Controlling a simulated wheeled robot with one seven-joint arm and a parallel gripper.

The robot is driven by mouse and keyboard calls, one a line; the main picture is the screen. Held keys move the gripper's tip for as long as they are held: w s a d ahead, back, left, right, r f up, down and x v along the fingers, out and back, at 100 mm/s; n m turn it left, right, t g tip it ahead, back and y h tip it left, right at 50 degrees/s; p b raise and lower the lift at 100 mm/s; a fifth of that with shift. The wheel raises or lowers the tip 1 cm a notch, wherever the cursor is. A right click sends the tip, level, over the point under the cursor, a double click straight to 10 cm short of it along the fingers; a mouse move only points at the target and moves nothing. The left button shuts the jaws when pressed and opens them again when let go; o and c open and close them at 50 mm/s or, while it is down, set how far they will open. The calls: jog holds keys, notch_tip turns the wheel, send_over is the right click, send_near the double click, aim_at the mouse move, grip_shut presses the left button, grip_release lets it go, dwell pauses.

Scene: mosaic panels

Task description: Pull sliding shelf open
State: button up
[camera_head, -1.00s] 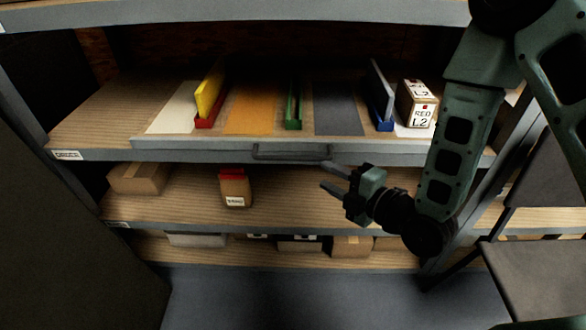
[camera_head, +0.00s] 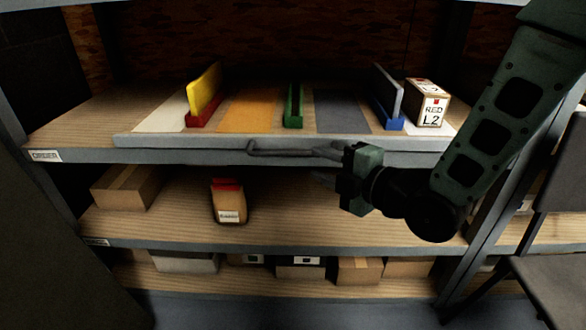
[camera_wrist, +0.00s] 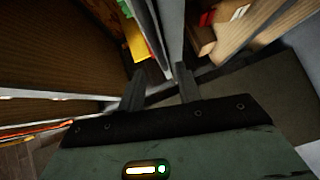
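The sliding shelf (camera_head: 190,143) is a flat wooden board with a grey front edge, on the upper level of the rack. A thin grey bar handle (camera_head: 280,154) runs along the middle of its front. My gripper (camera_head: 326,165) is at the handle's right end, with its fingers pointing left. One finger overlaps the handle in this view; contact cannot be told. In the wrist view my gripper (camera_wrist: 160,75) has its two fingers apart, with a grey edge beyond the gap. No firm hold on the handle shows.
The shelf carries a yellow panel (camera_head: 204,92) in a red holder, a green holder (camera_head: 293,108), a grey panel (camera_head: 387,90) in a blue holder and a labelled box (camera_head: 427,103). Cardboard boxes (camera_head: 127,188) stand below. A chair (camera_head: 540,270) is at right.

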aim_at(296, 155)
jog(key=x, duration=0.8)
jog(key=shift+w+a+b, duration=0.15)
jog(key=shift+w+b, duration=0.05)
jog(key=shift+b, duration=0.1)
grip_shut()
